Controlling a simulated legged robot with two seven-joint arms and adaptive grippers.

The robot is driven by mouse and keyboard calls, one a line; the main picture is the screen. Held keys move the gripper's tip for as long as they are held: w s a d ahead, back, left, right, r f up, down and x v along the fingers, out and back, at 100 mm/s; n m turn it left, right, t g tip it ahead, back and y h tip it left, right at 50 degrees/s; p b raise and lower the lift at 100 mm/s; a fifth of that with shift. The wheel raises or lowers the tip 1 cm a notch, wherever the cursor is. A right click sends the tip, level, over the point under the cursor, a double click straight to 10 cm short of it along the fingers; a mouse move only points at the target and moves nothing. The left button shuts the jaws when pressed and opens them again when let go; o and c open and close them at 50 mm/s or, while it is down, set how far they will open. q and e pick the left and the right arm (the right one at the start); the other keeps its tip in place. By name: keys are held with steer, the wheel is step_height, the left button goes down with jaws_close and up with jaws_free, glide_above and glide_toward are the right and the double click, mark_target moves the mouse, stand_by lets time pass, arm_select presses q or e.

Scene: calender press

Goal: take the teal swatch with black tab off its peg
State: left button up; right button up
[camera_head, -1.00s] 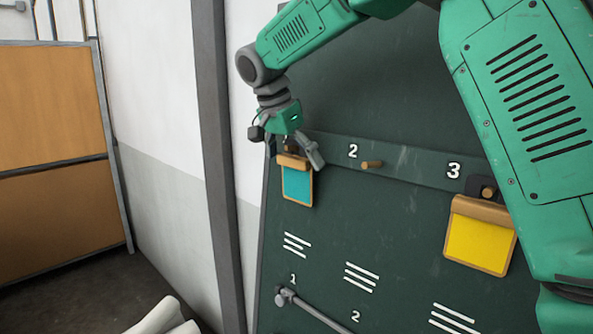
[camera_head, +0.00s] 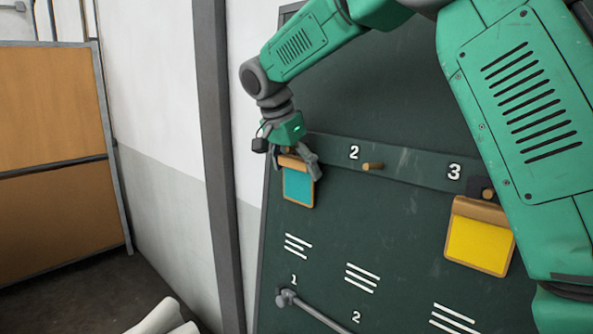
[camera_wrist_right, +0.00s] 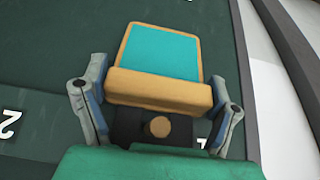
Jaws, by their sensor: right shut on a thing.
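The teal swatch (camera_head: 298,187) has an orange-brown frame and hangs at the left end of the rail on the dark green board. In the right wrist view its teal face (camera_wrist_right: 161,52), thick orange bar (camera_wrist_right: 160,90) and black tab (camera_wrist_right: 125,129) show. A round wooden peg (camera_wrist_right: 158,127) stands out through the black tab. My right gripper (camera_head: 296,164) is at the swatch's top, its fingers on either side of the bar, shut on it. The swatch hangs close to the board. My left gripper is not in view.
A bare peg (camera_head: 372,166) sits by the number 2. A yellow swatch (camera_head: 480,241) hangs on the peg by the number 3, beside my right arm. A grey bar (camera_head: 318,314) sticks out low on the board (camera_head: 400,235). A dark post (camera_head: 222,200) stands left of it.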

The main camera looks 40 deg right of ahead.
steer(key=shift+r, duration=0.3)
steer(key=s+a+b, duration=0.1)
steer(key=a, duration=1.7)
steer(key=shift+s+b, duration=0.25)
steer(key=shift+b, duration=0.05)
steer(key=shift+r+p, duration=0.35)
steer(key=shift+p, duration=0.3)
steer(key=shift+a, duration=0.1)
steer(key=a+p, duration=0.1)
steer(key=a, duration=0.2)
steer(key=a+p, duration=0.1)
steer(key=shift+s+a+r+p, duration=0.2)
steer(key=shift+r+p, duration=0.15)
steer(key=shift+r, duration=0.05)
